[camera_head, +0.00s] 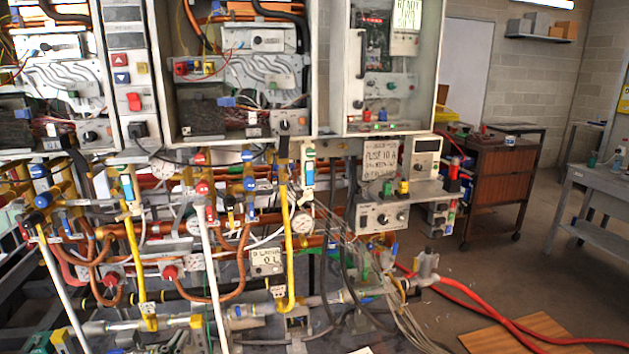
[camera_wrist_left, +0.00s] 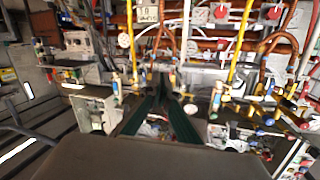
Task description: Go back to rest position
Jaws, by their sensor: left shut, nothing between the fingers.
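My left gripper (camera_wrist_left: 166,84) shows in the left wrist view as two dark green finger strips that run forward and come together. It is shut, with nothing seen between the fingers. It points toward the heaters' pipework, with yellow pipes (camera_wrist_left: 239,42) and a small white label (camera_wrist_left: 147,14) beyond it. I cannot tell how far the fingertips are from the pipes. In the head view I cannot clearly pick the left gripper out from the clutter. My right gripper does not show.
Open heater cabinets (camera_head: 242,72) fill the left and middle, with dense copper pipes, valves and white rods (camera_head: 212,275) below. Red hoses (camera_head: 480,312) and a brown board (camera_head: 516,333) lie on the floor. A brown cart (camera_head: 503,180) and grey table (camera_head: 603,182) stand right, with bare floor between.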

